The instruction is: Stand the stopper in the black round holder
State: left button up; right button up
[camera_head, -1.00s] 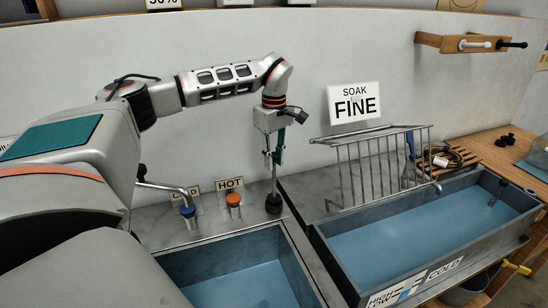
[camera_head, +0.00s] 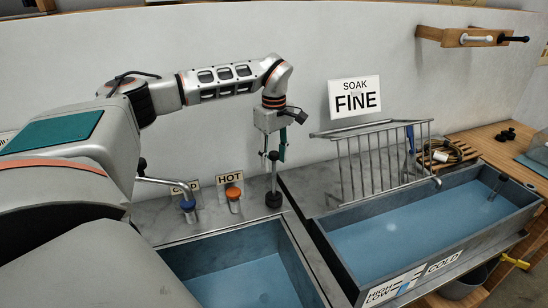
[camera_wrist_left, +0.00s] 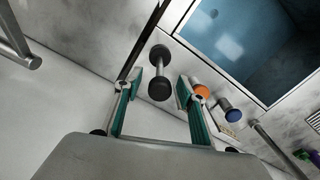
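The stopper (camera_head: 274,178), a thin metal rod with a black knob on top, stands upright on the grey counter behind the left basin. Its lower end is in the black round holder (camera_head: 273,200). In the left wrist view the stopper's black knob (camera_wrist_left: 159,89) is nearest and the holder (camera_wrist_left: 160,52) lies beyond it. My left gripper (camera_head: 273,158) points down over the stopper. Its green-padded fingers (camera_wrist_left: 158,84) are open, one on each side of the knob, with gaps showing. My right gripper is in neither view.
A blue-capped tap (camera_head: 188,204) and an orange-capped tap (camera_head: 233,193) stand left of the holder. A metal rack (camera_head: 375,160) stands to the right, behind the right basin (camera_head: 430,225). The left basin (camera_head: 250,270) is in front, with blue water.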

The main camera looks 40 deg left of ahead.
pick_arm(q)
notch_tip(320, 180, up, 12)
dwell(0.6)
